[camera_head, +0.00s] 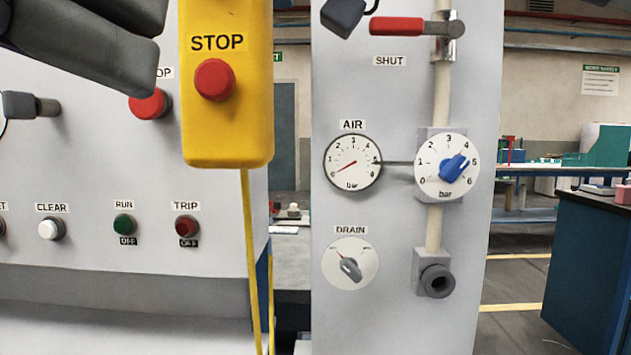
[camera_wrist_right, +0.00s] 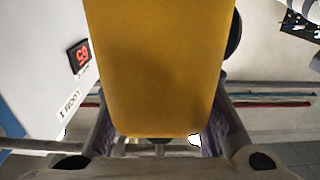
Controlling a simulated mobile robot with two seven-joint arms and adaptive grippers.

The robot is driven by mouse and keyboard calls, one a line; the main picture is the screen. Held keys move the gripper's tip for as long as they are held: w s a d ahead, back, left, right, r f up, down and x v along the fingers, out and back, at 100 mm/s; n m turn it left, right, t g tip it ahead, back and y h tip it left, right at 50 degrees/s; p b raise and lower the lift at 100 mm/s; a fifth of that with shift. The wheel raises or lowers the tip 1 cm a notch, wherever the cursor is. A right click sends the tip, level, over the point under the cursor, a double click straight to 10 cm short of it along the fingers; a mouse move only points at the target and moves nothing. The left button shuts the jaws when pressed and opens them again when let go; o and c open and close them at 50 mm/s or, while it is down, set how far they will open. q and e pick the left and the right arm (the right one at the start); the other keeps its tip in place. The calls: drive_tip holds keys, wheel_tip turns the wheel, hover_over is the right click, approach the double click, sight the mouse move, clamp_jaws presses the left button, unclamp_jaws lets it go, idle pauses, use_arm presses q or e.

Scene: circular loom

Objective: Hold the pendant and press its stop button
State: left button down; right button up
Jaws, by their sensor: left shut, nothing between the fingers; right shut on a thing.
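The yellow pendant (camera_head: 228,130) hangs upright in the head view, its top cut off by the picture edge. Its red stop button (camera_head: 214,80) faces me under the word STOP. My left gripper (camera_head: 140,42) is shut and empty, at the upper left, beside the pendant's left edge. Its dark fingers are apart in the picture from the stop button. My right gripper (camera_wrist_right: 163,112) is shut on the pendant, whose yellow body (camera_wrist_right: 160,65) fills the middle of the right wrist view between the fingers. The button does not show in that view.
A yellow cable (camera_head: 252,260) hangs below the pendant. To the right stand an air gauge (camera_head: 352,162), a blue-knobbed dial (camera_head: 447,166) and a red valve lever (camera_head: 397,26).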

drive_tip(key=o, duration=1.4)
